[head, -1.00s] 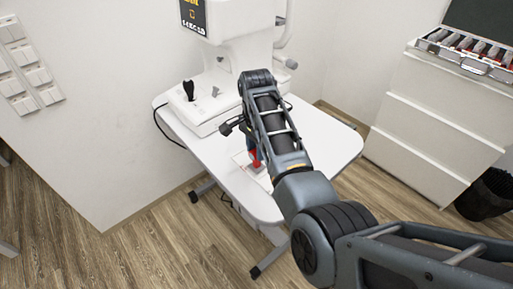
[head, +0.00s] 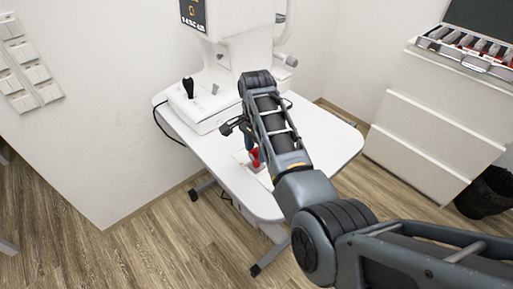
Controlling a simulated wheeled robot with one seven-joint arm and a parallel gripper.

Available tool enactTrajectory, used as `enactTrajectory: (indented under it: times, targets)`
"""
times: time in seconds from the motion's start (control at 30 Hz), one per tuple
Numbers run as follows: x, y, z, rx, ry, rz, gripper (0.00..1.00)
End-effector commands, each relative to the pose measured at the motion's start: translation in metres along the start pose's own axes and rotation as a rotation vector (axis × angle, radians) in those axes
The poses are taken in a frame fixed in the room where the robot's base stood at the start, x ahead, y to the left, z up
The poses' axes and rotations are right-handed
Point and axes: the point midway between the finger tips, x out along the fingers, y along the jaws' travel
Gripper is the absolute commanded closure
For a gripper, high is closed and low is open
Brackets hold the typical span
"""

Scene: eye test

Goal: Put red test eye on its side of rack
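My arm reaches over the white table (head: 325,140) in front of the white eye-test machine. A small red thing (head: 256,157), likely the red test eye, shows just left of my arm link, low over the table. A little blue shows right beside its upper left; I cannot tell what it belongs to. A flat pale piece (head: 241,158), perhaps the rack, lies under and around the red thing, partly hidden by my arm.
The eye-test machine (head: 215,97) with a black joystick (head: 188,89) fills the table's back left. The table's right part is clear. An open case (head: 470,48) with several items lies on a white drawer cabinet (head: 425,125). A black bin (head: 487,192) stands beside it.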

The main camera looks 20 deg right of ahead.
Motion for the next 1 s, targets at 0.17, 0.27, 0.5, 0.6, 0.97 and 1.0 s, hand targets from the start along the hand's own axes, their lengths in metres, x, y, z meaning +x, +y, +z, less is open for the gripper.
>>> enactTrajectory:
  times: [0.17, 0.27, 0.5, 0.6, 0.97, 1.0]
  targets:
    - [0.0, 0.0, 0.0, 0.0, 0.0, 0.0, 0.35]
    - [0.0, 0.0, 0.0, 0.0, 0.0, 0.0, 0.35]
    - [-0.011, -0.001, 0.0, 0.0, 0.001, -0.002, 0.35]
    - [-0.027, -0.001, 0.0, 0.0, 0.001, -0.003, 0.35]
    - [-0.074, 0.0, 0.0, 0.001, 0.0, -0.001, 0.35]
    - [-0.076, 0.0, 0.0, 0.001, 0.0, -0.001, 0.35]
